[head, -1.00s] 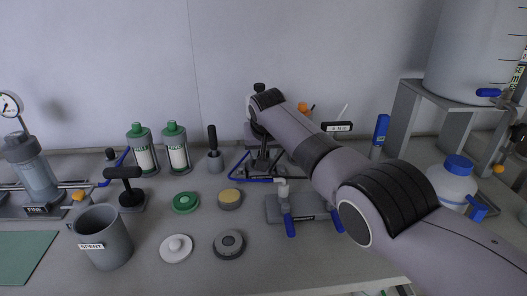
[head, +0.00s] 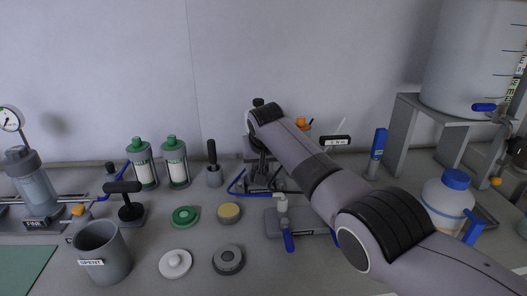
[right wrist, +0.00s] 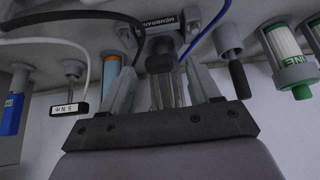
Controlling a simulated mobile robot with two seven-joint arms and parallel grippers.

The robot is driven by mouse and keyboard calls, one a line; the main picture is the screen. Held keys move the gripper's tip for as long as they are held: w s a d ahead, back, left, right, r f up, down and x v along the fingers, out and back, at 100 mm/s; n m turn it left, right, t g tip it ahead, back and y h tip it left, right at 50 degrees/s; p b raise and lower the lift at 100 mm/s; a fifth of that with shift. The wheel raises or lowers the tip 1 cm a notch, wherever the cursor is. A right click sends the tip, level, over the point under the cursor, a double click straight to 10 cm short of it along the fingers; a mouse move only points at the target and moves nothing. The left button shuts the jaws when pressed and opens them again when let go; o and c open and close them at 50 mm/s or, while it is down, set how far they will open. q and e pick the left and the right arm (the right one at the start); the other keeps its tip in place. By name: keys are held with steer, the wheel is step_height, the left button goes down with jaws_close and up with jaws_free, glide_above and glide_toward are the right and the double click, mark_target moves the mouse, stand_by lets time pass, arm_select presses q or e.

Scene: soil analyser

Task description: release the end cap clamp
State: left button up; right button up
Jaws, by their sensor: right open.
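My right arm reaches across the bench in the head view, and its gripper (right wrist: 164,88) points down at the back over the unit labelled MEMBRANE (right wrist: 168,22). The right wrist view shows its two pale fingers apart, with a grey, shiny upright part (right wrist: 166,82) of the unit between them. I cannot tell whether the fingers touch it. In the head view, the arm and wrist hide much of this unit (head: 262,187). I cannot tell for sure which part is the end cap clamp. My left gripper is out of view.
A blue tube (head: 236,184) runs beside the unit. In front stands a valve block with a blue handle (head: 288,241). Around are a black-handled tool in a cup (head: 213,174), green-capped jars (head: 143,165), a SPENT cup (head: 103,255), loose discs (head: 228,259) and a blue-capped bottle (head: 449,200).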

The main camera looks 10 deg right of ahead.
steer(key=p+v, duration=0.1)
steer(key=v, duration=0.5)
stand_by(0.4)
steer(key=shift+s, duration=0.1)
